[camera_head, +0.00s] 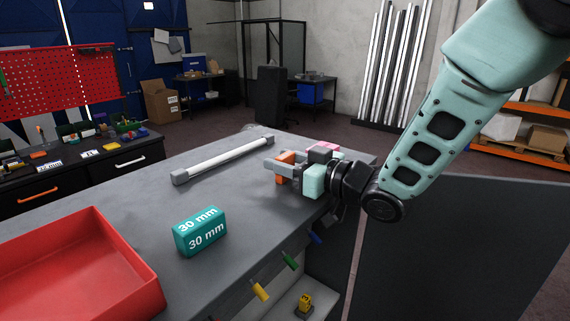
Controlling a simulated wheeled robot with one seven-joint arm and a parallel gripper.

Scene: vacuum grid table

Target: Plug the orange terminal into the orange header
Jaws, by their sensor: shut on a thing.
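My gripper (278,172) is over the far right part of the grey table, its fingers pointing left. It is shut on an orange piece, the orange terminal (286,157), which shows between and above the grey fingers. The fingers and gripper body hide part of the terminal. I cannot make out a separate orange header; it may be hidden behind the gripper. A pink piece (328,147) shows just behind the gripper; I cannot tell what it belongs to.
A pale bar with grey ends (225,160) lies on the table (185,290) left of my gripper. A teal "30 mm" block (201,232) and a red tray (130,258) are nearer. Yellow (260,291), green (290,260) and blue (314,238) pieces stick out below the table's right edge.

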